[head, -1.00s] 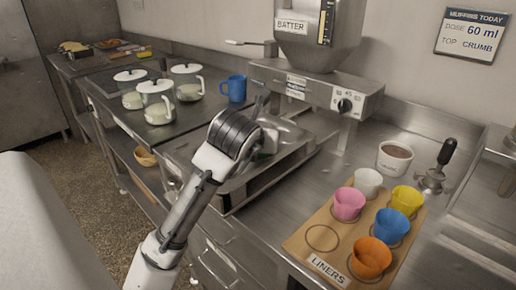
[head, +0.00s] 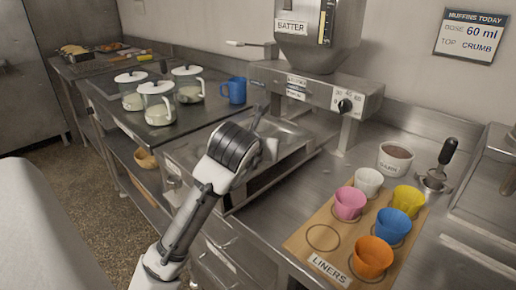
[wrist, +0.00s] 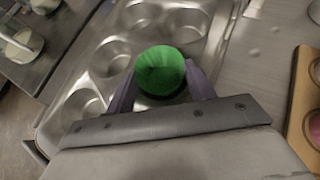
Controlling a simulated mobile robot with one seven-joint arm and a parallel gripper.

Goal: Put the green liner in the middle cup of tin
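The green liner (wrist: 160,72) sits between the two fingers of my gripper (wrist: 160,78) in the wrist view, one finger against each side. It is upright, open end up. It is over a cup in the right-hand row of the metal muffin tin (wrist: 135,76); part of that cup's dark inside shows below it. I cannot tell how deep the liner is in the cup. Other tin cups beside and beyond it look empty. In the head view my wrist hides the liner and most of the tin.
A wooden liner board (head: 297,244) holds white, pink, yellow, blue and orange liners, with one empty ring. The batter dispenser (head: 318,40) stands behind the tin. A blue mug (head: 236,90) and lidded pots (head: 158,102) are left. A brown-filled bowl (head: 395,160) is right.

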